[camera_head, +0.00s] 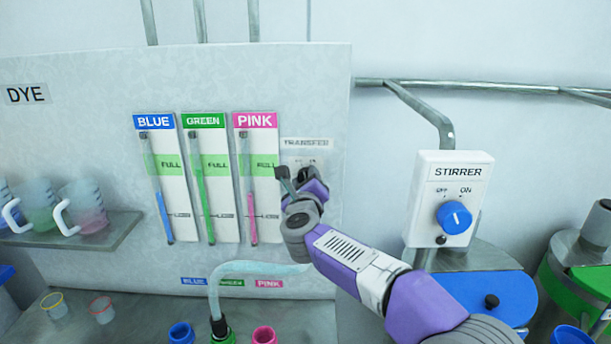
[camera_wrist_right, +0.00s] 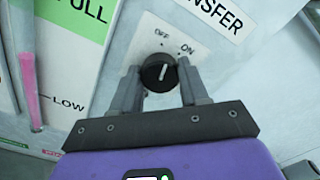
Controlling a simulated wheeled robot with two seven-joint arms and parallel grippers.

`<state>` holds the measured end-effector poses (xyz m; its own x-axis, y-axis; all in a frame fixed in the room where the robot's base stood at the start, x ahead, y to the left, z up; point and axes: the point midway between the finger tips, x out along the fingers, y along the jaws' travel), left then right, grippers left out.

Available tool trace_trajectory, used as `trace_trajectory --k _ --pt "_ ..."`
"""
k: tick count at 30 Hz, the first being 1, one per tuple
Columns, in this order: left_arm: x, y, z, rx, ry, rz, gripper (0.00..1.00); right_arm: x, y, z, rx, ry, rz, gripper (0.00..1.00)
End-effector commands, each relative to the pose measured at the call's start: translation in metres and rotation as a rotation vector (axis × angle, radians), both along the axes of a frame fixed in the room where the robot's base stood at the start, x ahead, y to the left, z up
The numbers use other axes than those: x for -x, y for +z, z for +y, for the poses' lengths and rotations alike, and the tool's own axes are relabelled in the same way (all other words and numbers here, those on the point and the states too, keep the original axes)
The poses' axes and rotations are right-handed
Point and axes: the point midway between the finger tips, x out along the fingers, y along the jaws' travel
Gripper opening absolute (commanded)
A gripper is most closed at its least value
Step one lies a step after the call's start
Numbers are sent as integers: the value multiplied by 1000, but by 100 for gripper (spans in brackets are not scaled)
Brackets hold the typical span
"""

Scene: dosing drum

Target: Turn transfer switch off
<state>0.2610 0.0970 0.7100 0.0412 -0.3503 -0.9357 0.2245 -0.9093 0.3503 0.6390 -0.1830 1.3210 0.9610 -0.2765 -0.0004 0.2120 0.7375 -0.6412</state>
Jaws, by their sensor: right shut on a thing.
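The transfer switch is a round black knob (camera_wrist_right: 157,74) on a white plate with OFF and ON marks. Its white pointer line tilts up and slightly right, and seems to lie between the two marks. My right gripper (camera_wrist_right: 160,84) is shut on the knob, one finger on each side. In the head view the right gripper (camera_head: 297,180) is at the panel just under the TRANSFER label (camera_head: 306,143) and hides most of the switch. My left gripper is not in view.
Blue, green and pink gauges (camera_head: 204,180) are on the panel left of the switch. The stirrer box (camera_head: 447,198) with a blue knob is to the right. Beakers (camera_head: 88,207) stand on a shelf at left. A clear hose (camera_head: 258,268) runs below the gripper.

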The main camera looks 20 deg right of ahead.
Motion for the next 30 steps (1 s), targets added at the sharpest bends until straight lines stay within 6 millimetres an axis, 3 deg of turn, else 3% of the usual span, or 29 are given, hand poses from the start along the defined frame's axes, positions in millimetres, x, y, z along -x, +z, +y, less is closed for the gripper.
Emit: trace_trajectory --k 12,30 --pt "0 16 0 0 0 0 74 0 1 0 242 -1 69 14" --pt "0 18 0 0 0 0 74 0 -1 0 305 0 88 14"
